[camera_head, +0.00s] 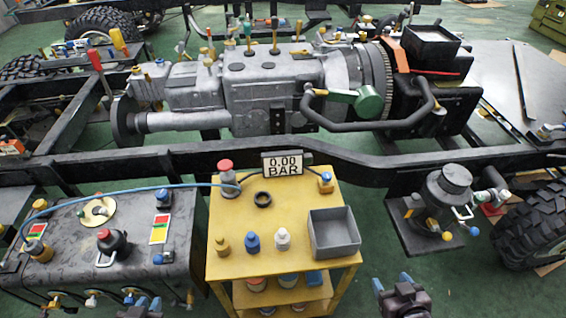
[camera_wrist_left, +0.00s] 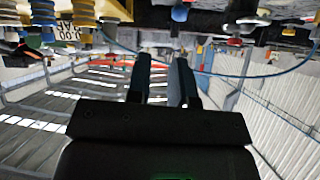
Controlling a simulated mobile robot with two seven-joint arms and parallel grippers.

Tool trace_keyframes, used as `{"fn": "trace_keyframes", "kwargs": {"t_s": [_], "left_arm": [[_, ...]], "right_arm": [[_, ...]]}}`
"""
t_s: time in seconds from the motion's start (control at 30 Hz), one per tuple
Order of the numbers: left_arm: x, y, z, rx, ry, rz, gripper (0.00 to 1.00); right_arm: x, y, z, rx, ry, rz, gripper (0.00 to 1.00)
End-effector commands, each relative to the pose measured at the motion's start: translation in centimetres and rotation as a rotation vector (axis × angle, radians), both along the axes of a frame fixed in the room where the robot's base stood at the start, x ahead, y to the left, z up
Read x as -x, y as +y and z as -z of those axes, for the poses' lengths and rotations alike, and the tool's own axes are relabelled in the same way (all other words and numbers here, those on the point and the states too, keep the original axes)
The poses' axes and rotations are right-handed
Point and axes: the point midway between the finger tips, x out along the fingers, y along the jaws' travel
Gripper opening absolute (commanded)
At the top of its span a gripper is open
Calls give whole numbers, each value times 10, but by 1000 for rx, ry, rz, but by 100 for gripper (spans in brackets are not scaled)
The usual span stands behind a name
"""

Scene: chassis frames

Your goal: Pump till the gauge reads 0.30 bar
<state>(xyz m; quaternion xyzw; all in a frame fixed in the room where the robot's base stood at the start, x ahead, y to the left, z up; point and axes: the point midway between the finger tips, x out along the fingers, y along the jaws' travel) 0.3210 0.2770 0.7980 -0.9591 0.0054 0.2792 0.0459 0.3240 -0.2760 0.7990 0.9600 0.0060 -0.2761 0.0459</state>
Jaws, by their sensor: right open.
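The gauge (camera_head: 283,164) at the back of the yellow cart reads 0.00 BAR. Beside it, a grey cylinder with a red knob (camera_head: 226,166), probably the pump, stands upright. A blue hose (camera_head: 130,191) runs from near it to a brass fitting (camera_head: 38,250) on the black tank at left. My left gripper (camera_head: 147,304) is open and empty at the bottom edge, in front of the tank, apart from the pump. Its fingers also show with a gap in the left wrist view (camera_wrist_left: 163,75). My right gripper (camera_head: 391,281) is open and empty, right of the cart.
The yellow cart (camera_head: 221,265) carries a grey bin (camera_head: 333,233), small bottles and a black ring (camera_head: 263,199). The black tank (camera_head: 70,265) bears a red-topped valve (camera_head: 110,238). A dark chassis rail (camera_head: 350,168) runs behind.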

Motion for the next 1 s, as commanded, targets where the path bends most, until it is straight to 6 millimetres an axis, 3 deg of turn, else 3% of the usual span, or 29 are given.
{"fn": "trace_keyframes", "kwargs": {"t_s": [0.03,0.13,1.0], "left_arm": [[0,0,0,0,0,0,13],[-1,0,0,0,-1,0,0],[-5,-1,-2,1,-9,3,0]], "right_arm": [[0,0,0,0,0,0,61],[0,0,0,0,0,0,61],[0,0,0,0,1,0,61]]}}
